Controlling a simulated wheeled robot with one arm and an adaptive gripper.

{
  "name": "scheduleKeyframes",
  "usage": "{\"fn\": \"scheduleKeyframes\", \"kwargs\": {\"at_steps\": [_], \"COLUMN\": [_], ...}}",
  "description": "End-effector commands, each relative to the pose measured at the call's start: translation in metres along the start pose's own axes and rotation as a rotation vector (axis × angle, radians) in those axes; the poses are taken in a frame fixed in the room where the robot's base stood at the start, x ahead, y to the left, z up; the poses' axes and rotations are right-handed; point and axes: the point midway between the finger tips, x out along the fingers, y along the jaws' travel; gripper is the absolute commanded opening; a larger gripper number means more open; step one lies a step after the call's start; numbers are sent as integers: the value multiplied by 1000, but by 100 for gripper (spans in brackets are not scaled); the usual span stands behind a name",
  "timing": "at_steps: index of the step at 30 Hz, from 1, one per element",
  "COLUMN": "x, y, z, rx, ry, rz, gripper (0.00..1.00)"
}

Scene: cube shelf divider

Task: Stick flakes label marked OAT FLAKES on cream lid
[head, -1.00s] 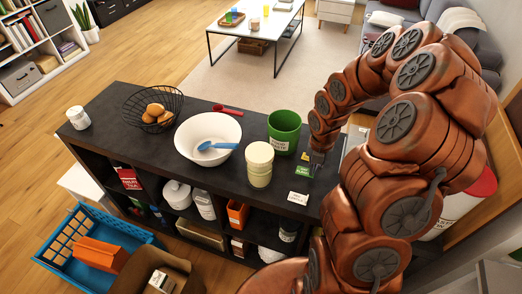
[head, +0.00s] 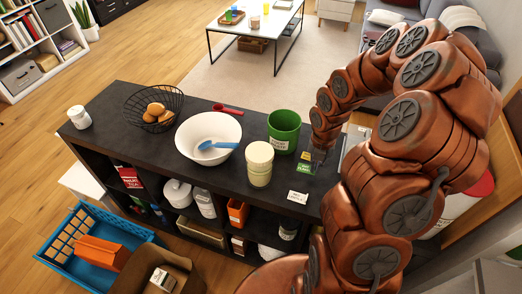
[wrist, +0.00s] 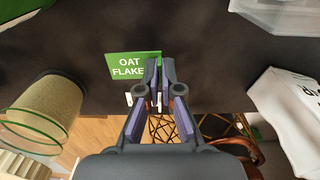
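The green label reading OAT FLAKES (wrist: 124,66) is at my fingertips in the wrist view. Its right edge sits at the narrow gap between the fingers, and the left finger covers part of it. My gripper (wrist: 160,66) looks shut on that edge. In the head view the green label (head: 306,168) shows beside my gripper (head: 317,158), over the right part of the dark shelf top (head: 245,187); its height is hard to judge. The cream-lidded jar (head: 259,161) stands upright left of it, apart from the gripper.
A green canister (head: 284,132) stands behind the jar. A white bowl (head: 205,136) with a blue spoon and a wire basket (head: 151,104) are further left. A small white card (head: 298,197) lies near the front edge. A dark-and-yellow label (head: 311,156) is close behind the green one.

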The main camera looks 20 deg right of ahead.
Motion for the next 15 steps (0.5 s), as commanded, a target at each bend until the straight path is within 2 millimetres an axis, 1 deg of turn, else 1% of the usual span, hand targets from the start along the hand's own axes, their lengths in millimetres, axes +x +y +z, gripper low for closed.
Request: {"fn": "scheduleKeyframes", "kwargs": {"at_steps": [8, 15], "x": [-3, -18], "y": [0, 0], "z": [0, 0], "rx": [0, 0], "ry": [0, -1], "rz": [0, 1], "gripper": [0, 0]}}
